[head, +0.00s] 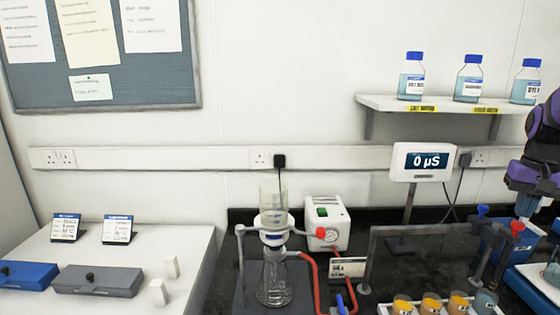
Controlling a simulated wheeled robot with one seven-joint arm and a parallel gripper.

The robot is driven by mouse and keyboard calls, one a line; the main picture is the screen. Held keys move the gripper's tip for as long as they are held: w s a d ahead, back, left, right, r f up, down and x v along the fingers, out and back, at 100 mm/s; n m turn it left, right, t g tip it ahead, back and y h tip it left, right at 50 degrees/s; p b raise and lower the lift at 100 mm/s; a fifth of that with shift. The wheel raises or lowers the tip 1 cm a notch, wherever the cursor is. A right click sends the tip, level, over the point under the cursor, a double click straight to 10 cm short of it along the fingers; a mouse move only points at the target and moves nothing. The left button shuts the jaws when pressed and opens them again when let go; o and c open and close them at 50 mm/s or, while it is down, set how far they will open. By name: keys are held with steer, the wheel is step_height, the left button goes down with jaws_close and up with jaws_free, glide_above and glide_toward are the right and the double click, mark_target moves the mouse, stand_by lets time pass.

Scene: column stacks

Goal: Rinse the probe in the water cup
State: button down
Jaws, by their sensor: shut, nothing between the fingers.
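My arm comes in at the right edge, and my gripper (526,206) points down there, shut with nothing held, above the blue items on the bench. A row of small cups stands in a white rack at the bottom right. Several hold orange liquid, and the cup at the right end (485,302) looks grey-blue; it may be the water cup. I cannot make out the probe. The meter (422,162) reads 0 µS.
A glass filter flask (274,282) with a red hose stands by a white pump (327,225). A grey rail frame (425,230) rises behind the cups. Blue-capped bottles (411,77) stand on a wall shelf. The left counter (190,243) holds two signs and two boxes.

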mark_target(514, 235)
steer(key=shift+f, duration=3.55)
steer(key=shift+r, duration=3.5)
steer(key=shift+r, duration=0.1)
steer(key=shift+a+r, duration=0.15)
steer(key=shift+a, duration=0.1)
steer(key=s+a+r+n+t, duration=0.2)
steer(key=s+a+r+n, duration=0.1)
steer(key=s+a, duration=0.6)
steer(key=s+a+r+n+t, duration=0.3)
steer(key=s+a+r, duration=0.2)
steer(key=s+a, duration=0.4)
steer(key=shift+s+a+r, duration=0.2)
steer(key=shift+a+r, duration=0.15)
steer(key=shift+a, duration=1.75)
